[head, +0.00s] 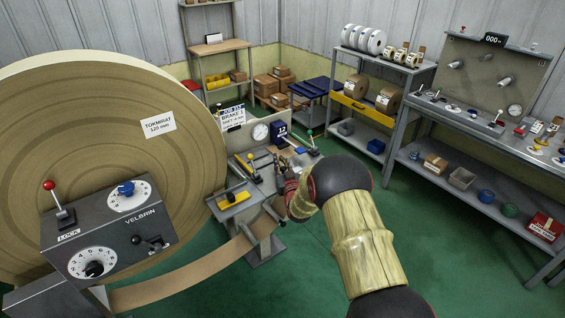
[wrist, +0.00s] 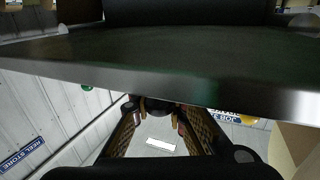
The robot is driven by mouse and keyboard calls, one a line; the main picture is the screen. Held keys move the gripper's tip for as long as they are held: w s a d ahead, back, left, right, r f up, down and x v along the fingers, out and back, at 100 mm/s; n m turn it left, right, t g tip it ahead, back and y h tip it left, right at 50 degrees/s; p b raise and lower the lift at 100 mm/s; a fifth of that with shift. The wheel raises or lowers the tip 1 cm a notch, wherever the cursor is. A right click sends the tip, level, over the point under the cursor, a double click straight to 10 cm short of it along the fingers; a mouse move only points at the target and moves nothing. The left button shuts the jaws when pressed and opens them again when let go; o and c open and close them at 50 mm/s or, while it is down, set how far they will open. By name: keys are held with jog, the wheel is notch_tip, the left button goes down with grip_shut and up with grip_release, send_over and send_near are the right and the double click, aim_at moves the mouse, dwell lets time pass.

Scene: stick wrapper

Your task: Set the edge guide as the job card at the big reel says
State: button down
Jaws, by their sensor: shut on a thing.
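The job card (head: 231,117) stands at the back left of the small machine bench (head: 236,206), beside the big reel (head: 70,130). It appears to read JOB and BRAKE 3; its lower line is too small to read. My gripper (head: 291,196) is at the bench's right front side, largely hidden by my wrist. In the wrist view my gripper (wrist: 157,112) has its fingers closed around a dark round part (wrist: 156,104), partly hidden under a dark plate. I cannot tell the edge guide's setting or which part it is.
The bench carries a dial gauge (head: 260,131), a blue counter box (head: 281,131) and a yellow-and-black lever (head: 248,168). A brown paper web (head: 190,277) runs below at the front. A control box (head: 110,228) stands left.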

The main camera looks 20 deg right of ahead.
jog(key=c, duration=1.8)
grip_release()
jog(key=s, duration=0.4)
jog(key=s+a, duration=0.1)
jog(key=s, duration=0.7)
jog(key=shift+a, duration=0.3)
jog(key=shift+w, duration=0.1)
